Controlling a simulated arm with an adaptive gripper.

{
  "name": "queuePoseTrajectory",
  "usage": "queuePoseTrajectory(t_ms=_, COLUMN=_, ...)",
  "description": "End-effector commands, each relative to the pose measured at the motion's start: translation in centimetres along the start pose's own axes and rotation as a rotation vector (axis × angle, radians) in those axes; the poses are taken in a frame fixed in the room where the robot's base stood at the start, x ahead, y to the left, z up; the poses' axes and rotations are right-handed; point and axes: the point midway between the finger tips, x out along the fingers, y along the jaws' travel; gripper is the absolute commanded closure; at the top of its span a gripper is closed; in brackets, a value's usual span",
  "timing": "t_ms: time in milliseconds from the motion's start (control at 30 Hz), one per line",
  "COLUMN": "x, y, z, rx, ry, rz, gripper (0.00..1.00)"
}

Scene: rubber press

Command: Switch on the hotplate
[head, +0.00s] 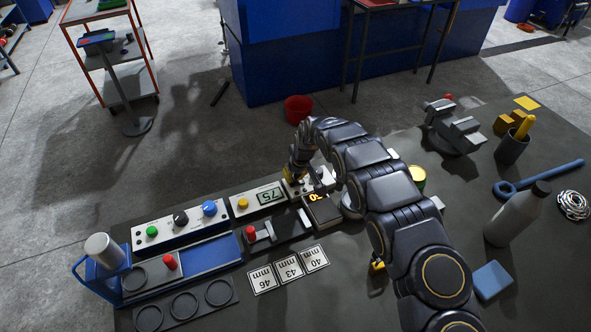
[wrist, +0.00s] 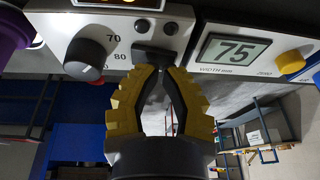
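A white control panel with a black dial (wrist: 85,54) marked 70 and 80 shows in the wrist view. It carries a black switch (wrist: 154,53) and a small, dark reddish lamp (wrist: 171,28); I take it for the hotplate's panel. My gripper (wrist: 161,70) has its yellow-padded fingertips drawn together just below the switch, with nothing seen between them. Whether they touch the switch I cannot tell. In the head view my gripper (head: 292,174) is bent down at the white panel (head: 297,187), beside a dark unit with orange digits (head: 316,197). My arm hides part of this area.
A display reading 75 (wrist: 237,52) is right of the switch in the wrist view. The head view shows a panel with coloured knobs (head: 180,222), a red-knobbed slide (head: 252,232), number cards (head: 289,269), a grey bottle (head: 515,215) and a vise (head: 453,128).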

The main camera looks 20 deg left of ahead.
Motion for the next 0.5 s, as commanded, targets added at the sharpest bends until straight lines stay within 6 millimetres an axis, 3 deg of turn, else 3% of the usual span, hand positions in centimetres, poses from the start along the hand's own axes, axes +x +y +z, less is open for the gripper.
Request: queuePoseTrajectory(t_ms=500, x=0.71, y=-0.37, z=0.19, rx=-0.028, ry=-0.004, rz=0.085, gripper=1.0)
